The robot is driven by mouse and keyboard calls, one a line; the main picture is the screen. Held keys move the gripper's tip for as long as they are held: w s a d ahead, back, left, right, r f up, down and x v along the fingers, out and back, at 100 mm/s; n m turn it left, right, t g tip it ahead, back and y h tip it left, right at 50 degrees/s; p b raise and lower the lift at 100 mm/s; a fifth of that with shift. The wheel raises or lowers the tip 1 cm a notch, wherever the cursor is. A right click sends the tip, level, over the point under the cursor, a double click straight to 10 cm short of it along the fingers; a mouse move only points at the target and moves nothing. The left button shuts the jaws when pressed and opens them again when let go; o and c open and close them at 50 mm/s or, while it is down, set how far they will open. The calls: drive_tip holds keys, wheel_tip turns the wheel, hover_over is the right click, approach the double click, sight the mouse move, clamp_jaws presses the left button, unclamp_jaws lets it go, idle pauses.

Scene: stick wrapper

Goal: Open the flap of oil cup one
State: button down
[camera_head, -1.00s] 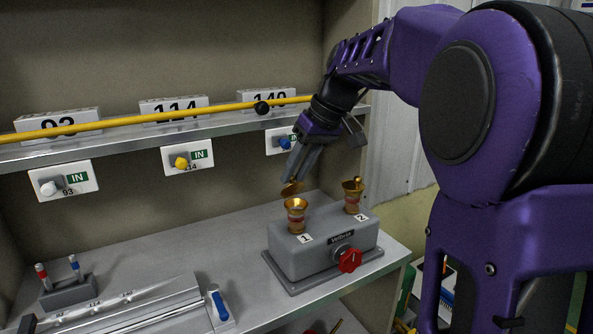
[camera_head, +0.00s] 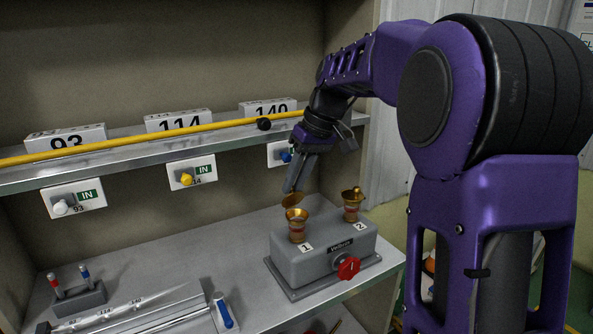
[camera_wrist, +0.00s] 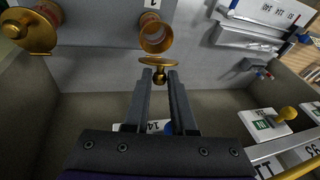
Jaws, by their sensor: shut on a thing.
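Oil cup one (camera_head: 297,226) is a brass cup with a red band at the left end of the grey box (camera_head: 325,255), beside the label 1. Its flap (camera_head: 290,200) is tilted up behind the rim, so the cup mouth shows. In the wrist view the open cup (camera_wrist: 156,38) is just beyond the flap (camera_wrist: 155,61). My gripper (camera_head: 289,189) is at the flap, and in the wrist view its fingertips (camera_wrist: 159,72) are closed on the knob at the flap's back. Oil cup two (camera_head: 352,207) stands to the right with its lid on; it also shows in the wrist view (camera_wrist: 32,30).
A red knob (camera_head: 348,268) is on the front of the box. A shelf edge (camera_head: 130,171) with a yellow rod (camera_head: 140,139) runs behind my gripper. A rack with small sticks (camera_head: 80,297) and a grey metal fixture (camera_head: 150,312) lie at the front left. The middle of the bench is clear.

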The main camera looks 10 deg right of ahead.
drive_tip(key=c, duration=0.7)
unclamp_jaws()
drive_tip(key=shift+c, duration=0.2)
drive_tip(key=shift+r, duration=0.15)
drive_tip(key=p+v, duration=0.3)
drive_tip(key=v, duration=1.4)
drive_tip(key=shift+s+d, duration=0.15)
